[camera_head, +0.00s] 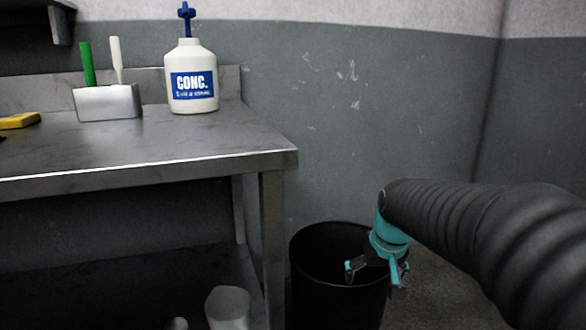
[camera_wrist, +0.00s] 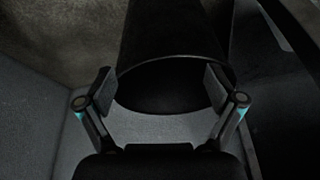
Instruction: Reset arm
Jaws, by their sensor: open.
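My gripper (camera_head: 377,272) hangs at the end of my arm over the mouth of a black bin (camera_head: 312,262), pointing down. Its fingers are apart with nothing between them. In the wrist view my gripper (camera_wrist: 160,90) shows two spread fingers, one on each side of the bin's dark opening (camera_wrist: 165,98). The inside of the bin is too dark to tell whether anything lies in it.
A steel table (camera_head: 150,150) stands left of the bin. On it are a white bottle (camera_head: 191,60) with a blue top, a metal holder (camera_head: 107,103) with green and white handles, and a yellow item (camera_head: 18,121). A grey wall (camera_head: 380,120) is behind.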

